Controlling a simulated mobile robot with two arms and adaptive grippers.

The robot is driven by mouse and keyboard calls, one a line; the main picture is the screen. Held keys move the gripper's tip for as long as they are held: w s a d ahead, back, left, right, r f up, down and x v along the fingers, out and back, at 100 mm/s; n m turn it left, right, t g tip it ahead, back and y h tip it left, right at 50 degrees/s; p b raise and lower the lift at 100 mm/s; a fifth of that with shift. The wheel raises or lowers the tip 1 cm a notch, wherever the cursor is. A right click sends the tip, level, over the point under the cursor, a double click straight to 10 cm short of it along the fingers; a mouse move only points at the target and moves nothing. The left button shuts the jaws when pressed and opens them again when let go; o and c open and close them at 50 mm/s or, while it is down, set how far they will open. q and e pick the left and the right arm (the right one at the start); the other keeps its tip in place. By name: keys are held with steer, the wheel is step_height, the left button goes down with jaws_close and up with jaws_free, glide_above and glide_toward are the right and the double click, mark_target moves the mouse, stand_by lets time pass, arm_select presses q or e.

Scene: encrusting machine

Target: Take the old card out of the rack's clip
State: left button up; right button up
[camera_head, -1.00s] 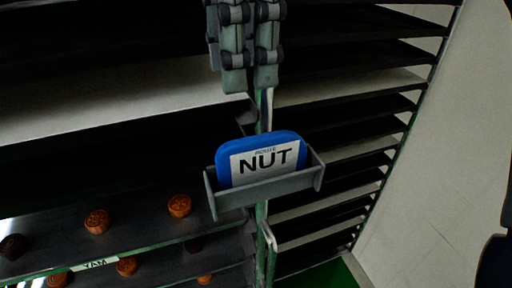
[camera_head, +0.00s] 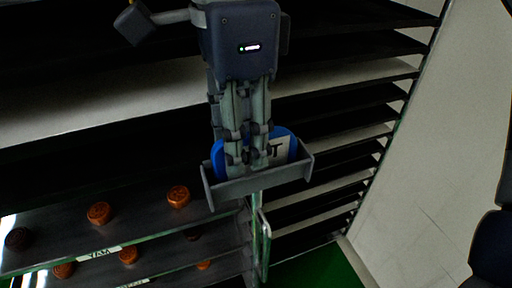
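The old card (camera_head: 283,148) is blue-rimmed with a white face and stands upright in the rack's grey clip (camera_head: 270,183). Most of its lettering is hidden behind my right gripper; a "T" shows at its right side. My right gripper (camera_head: 248,168) points down from above, its fingers overlapping the card in the picture and ending near the clip's front lip. The fingers look close together. I cannot tell whether they are closed on the card. My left gripper is not in view.
The rack's shelves (camera_head: 120,230) at lower left hold several round orange-brown pieces (camera_head: 178,196) and a "YAM" label (camera_head: 99,254). More empty-looking dark shelves are at right, beside a pale wall (camera_head: 430,170). Green floor (camera_head: 315,268) shows below.

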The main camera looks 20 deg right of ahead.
steer(key=shift+f, duration=0.35)
jaws_close()
steer(key=shift+r, duration=0.1)
